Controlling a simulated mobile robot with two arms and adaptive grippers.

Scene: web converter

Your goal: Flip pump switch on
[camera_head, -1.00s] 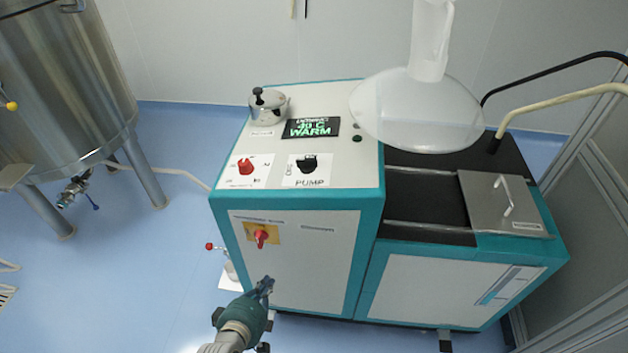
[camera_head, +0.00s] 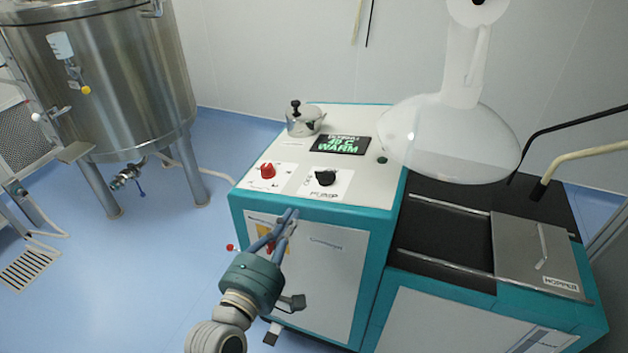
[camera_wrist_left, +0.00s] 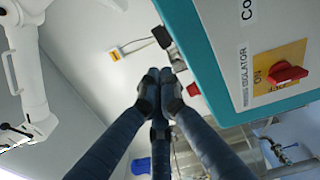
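The pump switch (camera_head: 325,178) is a black knob on a white plate marked PUMP, on the sloping top panel of the teal and white machine. My left gripper (camera_head: 291,213) is in front of the cabinet's front face, below and left of the pump switch and apart from it. Its fingers are together, with nothing between them. In the left wrist view the fingertips (camera_wrist_left: 163,88) meet beside the panel's teal edge. My right gripper is in no view.
A red knob (camera_head: 268,171) sits left of the pump switch. The red isolator switch (camera_wrist_left: 287,74) on the front face is partly behind my gripper in the head view.

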